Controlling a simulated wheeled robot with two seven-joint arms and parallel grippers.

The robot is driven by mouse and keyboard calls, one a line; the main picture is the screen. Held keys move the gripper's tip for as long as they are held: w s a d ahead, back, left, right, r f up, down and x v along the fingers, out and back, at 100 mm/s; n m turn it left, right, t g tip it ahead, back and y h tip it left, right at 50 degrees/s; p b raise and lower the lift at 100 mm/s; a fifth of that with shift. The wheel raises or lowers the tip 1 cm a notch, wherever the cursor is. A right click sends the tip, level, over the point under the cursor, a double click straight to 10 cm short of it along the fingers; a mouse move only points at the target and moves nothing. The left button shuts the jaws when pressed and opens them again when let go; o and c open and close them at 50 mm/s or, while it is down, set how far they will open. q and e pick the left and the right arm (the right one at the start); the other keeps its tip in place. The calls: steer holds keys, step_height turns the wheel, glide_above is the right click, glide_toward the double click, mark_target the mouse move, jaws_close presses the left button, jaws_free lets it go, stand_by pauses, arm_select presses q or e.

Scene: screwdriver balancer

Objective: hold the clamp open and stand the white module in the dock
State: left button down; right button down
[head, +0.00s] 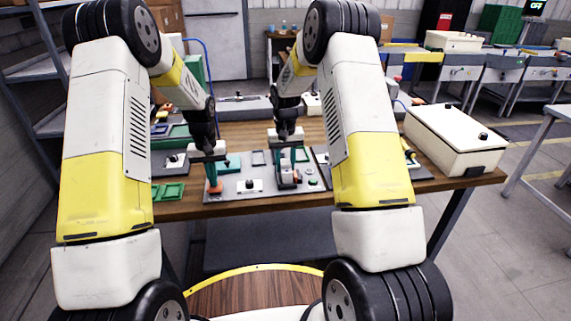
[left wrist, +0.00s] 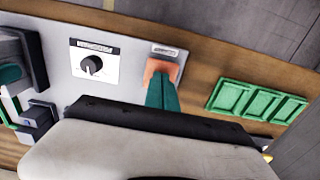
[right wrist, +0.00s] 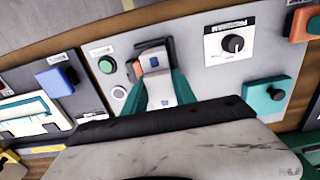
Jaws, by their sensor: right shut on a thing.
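The white module (right wrist: 158,92), a pale block with blue patches, is between the teal fingers of my right gripper (right wrist: 160,98). It is at the dark grey dock with its clamp (right wrist: 151,52); I cannot tell whether it is fully seated. In the head view my right gripper (head: 288,156) is over the dock (head: 290,180), and the fingers partly hide the module. My left gripper (head: 211,176) points down with its teal fingers together. Their tips meet the orange pad (left wrist: 160,70) at the panel's left end, which also shows in the head view (head: 214,188).
A green tray (left wrist: 256,101) lies left of the panel. A large white case (head: 455,140) stands at the table's right end.

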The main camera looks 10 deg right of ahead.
steer(key=shift+f, duration=0.55)
steer(key=c, duration=0.9)
jaws_free()
step_height(320, 180, up, 12)
steer(key=shift+r, duration=0.1)
step_height(320, 180, up, 6)
steer(key=shift+f, duration=0.1)
